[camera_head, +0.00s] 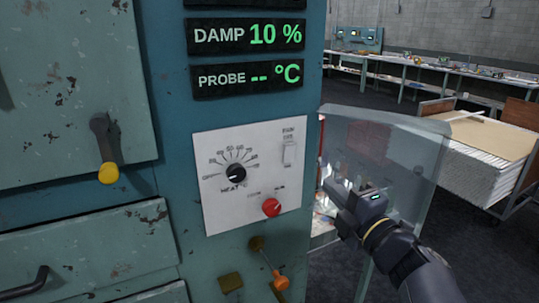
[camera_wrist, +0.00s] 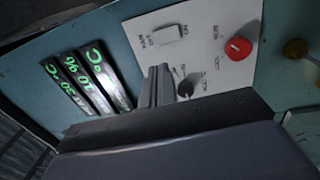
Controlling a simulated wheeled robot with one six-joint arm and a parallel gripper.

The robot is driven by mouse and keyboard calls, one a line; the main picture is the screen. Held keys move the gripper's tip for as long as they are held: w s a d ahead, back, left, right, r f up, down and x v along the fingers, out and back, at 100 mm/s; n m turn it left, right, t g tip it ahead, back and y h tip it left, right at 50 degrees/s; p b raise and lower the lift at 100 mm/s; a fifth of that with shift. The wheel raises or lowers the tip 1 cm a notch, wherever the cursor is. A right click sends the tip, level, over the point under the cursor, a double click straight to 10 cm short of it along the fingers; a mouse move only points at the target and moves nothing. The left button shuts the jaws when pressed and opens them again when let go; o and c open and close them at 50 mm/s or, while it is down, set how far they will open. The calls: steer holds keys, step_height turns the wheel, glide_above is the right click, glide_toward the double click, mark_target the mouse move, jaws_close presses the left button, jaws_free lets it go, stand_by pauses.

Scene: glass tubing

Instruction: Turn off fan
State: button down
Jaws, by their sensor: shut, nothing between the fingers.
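The fan switch (camera_head: 289,152) is a small white rocker at the upper right of a white control panel (camera_head: 225,144) on the teal cabinet. In the wrist view the switch (camera_wrist: 168,34) shows as a pale rectangle beyond the fingers. Whether it is on or off is too small to tell. My gripper (camera_head: 330,186) is to the right of the panel in the head view, apart from the switch. In the wrist view my gripper (camera_wrist: 160,72) is shut and empty, its fingers pointing toward the panel between the displays and the controls.
A black heat knob (camera_head: 236,173) and a red knob (camera_head: 271,207) share the panel. Orange-handled hardware (camera_head: 281,281) sits below. A clear, tilted pane (camera_head: 410,145) stands beside my arm. A sheet-stacked cart (camera_head: 490,150) is at the right.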

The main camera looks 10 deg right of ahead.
mark_target(290, 149)
steer(key=p+x, duration=0.2)
steer(key=x, duration=1.1)
steer(key=shift+w+a, duration=0.1)
steer(key=shift+w, duration=0.15)
steer(key=shift+w+r+p, duration=0.15)
steer(key=shift+r+p, duration=0.2)
steer(key=shift+p, duration=0.5)
steer(key=shift+f, duration=0.25)
steer(key=shift+b, duration=0.35)
